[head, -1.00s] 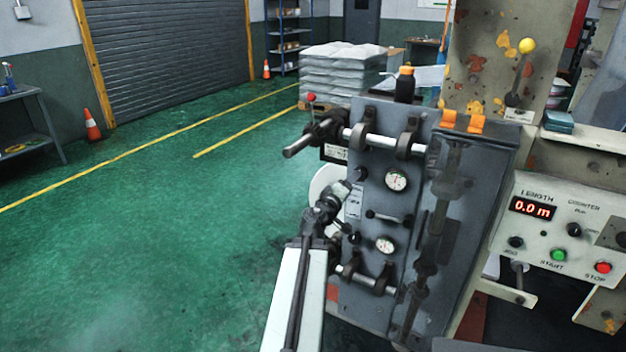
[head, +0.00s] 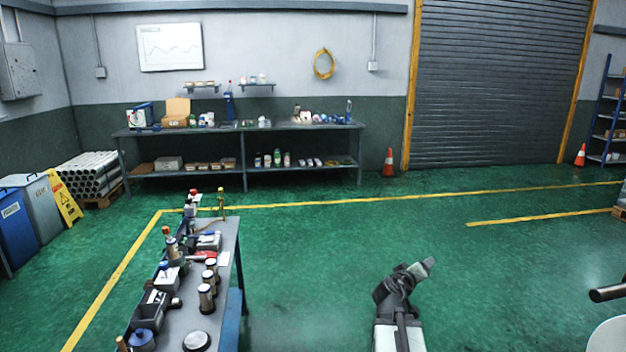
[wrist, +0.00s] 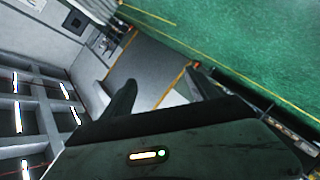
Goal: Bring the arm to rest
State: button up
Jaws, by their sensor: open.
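My gripper (head: 420,270) is at the end of my arm, low and right of centre in the head view. It is over open green floor and touches nothing that I can see. In the wrist view my gripper (wrist: 162,90) shows as two dark fingers spread apart with nothing between them. Beyond them that view shows the tilted wall, the shutter, the ceiling lights and the green floor.
A narrow table (head: 222,285) with jars, tins and tools stands left of my arm. A long workbench (head: 243,130) lines the back wall. A traffic cone (head: 389,163) stands by the roller shutter (head: 498,85). A metal bar (head: 606,293) juts in at the right edge. Floor between is clear.

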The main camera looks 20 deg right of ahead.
jog(key=w+a+f+n+y+p, duration=0.1)
jog(key=w+a+f+y+p, duration=0.2)
jog(key=a, duration=1.2)
jog(key=w+a+f+y, duration=0.3)
jog(key=w+a, duration=0.2)
jog(key=a, duration=0.9)
jog(key=s+a+f+g+y, duration=0.3)
jog(key=s+a, duration=0.3)
jog(key=a, duration=0.3)
jog(key=s+a+f+g+y, duration=0.3)
jog(key=s+a, duration=0.3)
jog(key=a, duration=0.2)
jog(key=shift+s+a+f+n+g+y+p, duration=0.15)
jog(key=shift+a+f+n+g+y+p, duration=0.2)
jog(key=shift+g+y, duration=0.2)
